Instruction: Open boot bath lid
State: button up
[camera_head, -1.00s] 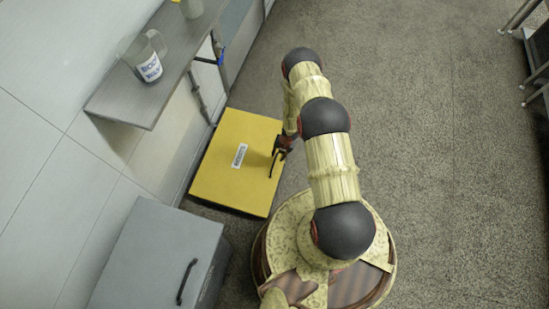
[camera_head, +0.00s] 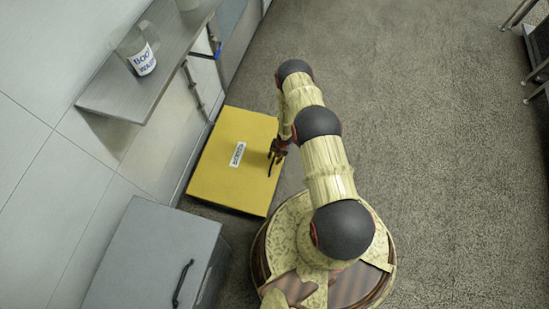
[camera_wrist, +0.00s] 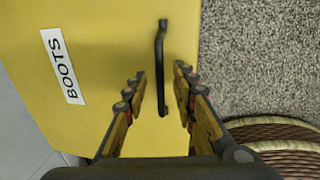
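The boot bath is a low yellow box on the floor. Its flat yellow lid (camera_head: 215,178) is down and carries a white label, which reads BOOTS in the wrist view (camera_wrist: 63,66). A black bar handle (camera_wrist: 161,66) stands on the lid near its right edge. My gripper (camera_head: 277,150) is over that edge in the head view. In the wrist view my gripper (camera_wrist: 160,75) is open, with one finger on each side of the handle's near end. I cannot tell whether either finger touches the handle.
A grey box (camera_head: 150,262) with a dark handle stands at the lower left. A wall shelf (camera_head: 110,92) above holds a clear jug (camera_head: 138,50) with a printed label. Open floor (camera_head: 430,150) lies to the right. Metal racking (camera_head: 538,80) stands at the far right.

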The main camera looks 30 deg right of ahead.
jog(key=shift+c, duration=1.4)
jog(key=c, duration=0.4)
grip_shut()
